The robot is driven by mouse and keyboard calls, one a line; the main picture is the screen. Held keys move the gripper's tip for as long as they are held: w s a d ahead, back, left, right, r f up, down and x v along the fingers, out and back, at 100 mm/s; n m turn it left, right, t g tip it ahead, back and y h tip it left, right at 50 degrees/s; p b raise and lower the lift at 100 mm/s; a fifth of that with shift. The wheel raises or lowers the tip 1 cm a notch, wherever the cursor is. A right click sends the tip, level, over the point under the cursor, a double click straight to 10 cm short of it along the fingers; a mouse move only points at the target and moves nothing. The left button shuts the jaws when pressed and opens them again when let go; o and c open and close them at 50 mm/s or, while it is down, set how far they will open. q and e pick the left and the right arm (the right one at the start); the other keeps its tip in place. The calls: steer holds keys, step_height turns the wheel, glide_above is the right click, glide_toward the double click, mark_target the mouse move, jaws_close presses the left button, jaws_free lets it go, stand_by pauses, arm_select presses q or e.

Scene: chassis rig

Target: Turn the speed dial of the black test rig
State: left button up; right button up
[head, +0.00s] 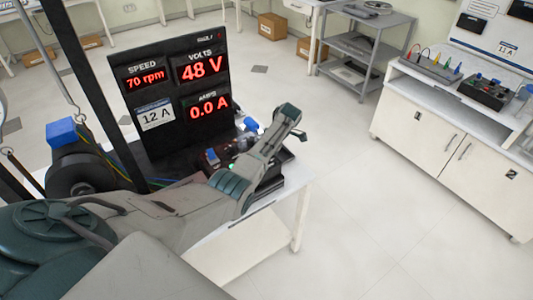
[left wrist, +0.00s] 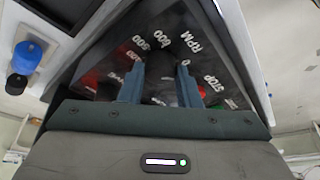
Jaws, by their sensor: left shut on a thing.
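The black test rig (head: 168,57) stands on a white table, and its red displays read 70 rpm, 48 V and 0.0 A. My left arm reaches across the rig's low control panel (head: 210,157), which is partly hidden behind it. In the left wrist view, my left gripper (left wrist: 160,76) is shut on the dark speed dial (left wrist: 160,90), with a blue-grey finger on each side. Speed numbers, "RPM" and "STOP" are printed around the dial on the panel (left wrist: 222,66). The fingertips cannot be made out in the head view. My right gripper is in neither view.
A blue block (head: 61,132) sits above a dark round machine part at the left. A blue knob (left wrist: 25,57) shows at the left of the wrist view. A grey shelf cart (head: 366,48) and a white cabinet (head: 425,120) stand beyond clear floor.

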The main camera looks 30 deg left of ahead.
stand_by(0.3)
arm_select(q)
steer(key=o, duration=1)
steer(key=b+v, duration=0.3)
steer(key=v, duration=0.7)
steer(key=shift+w+d+r, duration=0.1)
steer(key=shift+d+r, duration=0.1)
steer(key=shift+r, duration=0.1)
